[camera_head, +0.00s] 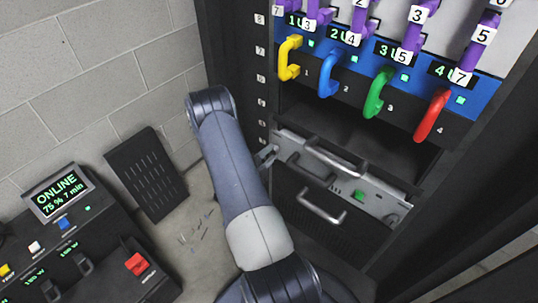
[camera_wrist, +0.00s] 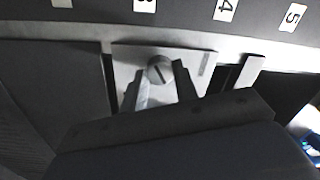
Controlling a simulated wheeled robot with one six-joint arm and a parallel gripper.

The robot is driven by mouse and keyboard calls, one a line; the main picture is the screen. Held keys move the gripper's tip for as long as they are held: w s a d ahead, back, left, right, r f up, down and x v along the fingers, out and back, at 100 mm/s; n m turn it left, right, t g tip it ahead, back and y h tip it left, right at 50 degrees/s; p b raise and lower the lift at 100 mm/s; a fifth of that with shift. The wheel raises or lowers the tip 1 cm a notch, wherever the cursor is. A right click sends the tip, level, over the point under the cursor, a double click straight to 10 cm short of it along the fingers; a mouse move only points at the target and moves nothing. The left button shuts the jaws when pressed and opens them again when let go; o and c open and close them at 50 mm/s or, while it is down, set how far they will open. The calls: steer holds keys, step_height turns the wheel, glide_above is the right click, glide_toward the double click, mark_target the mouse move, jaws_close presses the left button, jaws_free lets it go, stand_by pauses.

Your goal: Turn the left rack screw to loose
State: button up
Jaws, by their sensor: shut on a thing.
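The left rack screw (camera_wrist: 160,68) is a round grey head with a dark slot tilted off upright. It sits on a light metal plate (camera_wrist: 207,68) in the wrist view. My gripper (camera_wrist: 158,76) has one finger on each side of the screw and is shut on it. In the head view the screw cannot be made out; my arm crosses in front of the left side of the grey rack unit (camera_head: 288,147), and only a bit of my gripper shows there. How far the screw is turned I cannot tell.
Yellow (camera_head: 287,58), blue (camera_head: 326,75), green (camera_head: 378,92) and red (camera_head: 432,115) handles stick out above an open bay. Two metal handles (camera_head: 335,160) (camera_head: 321,208) stick out lower down. A control console (camera_head: 110,262) with an ONLINE display (camera_head: 59,192) stands at the left.

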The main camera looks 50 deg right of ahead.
steer(key=o, duration=1)
steer(key=shift+c, duration=0.2)
steer(key=s+a, duration=0.1)
steer(key=a, duration=0.9)
steer(key=shift+a+f+p, duration=0.15)
steer(key=shift+a+p, duration=0.25)
steer(key=d, duration=0.7)
steer(key=w+d+b, duration=0.1)
steer(key=d, duration=0.2)
steer(key=shift+d, duration=0.4)
steer(key=shift+a, duration=0.1)
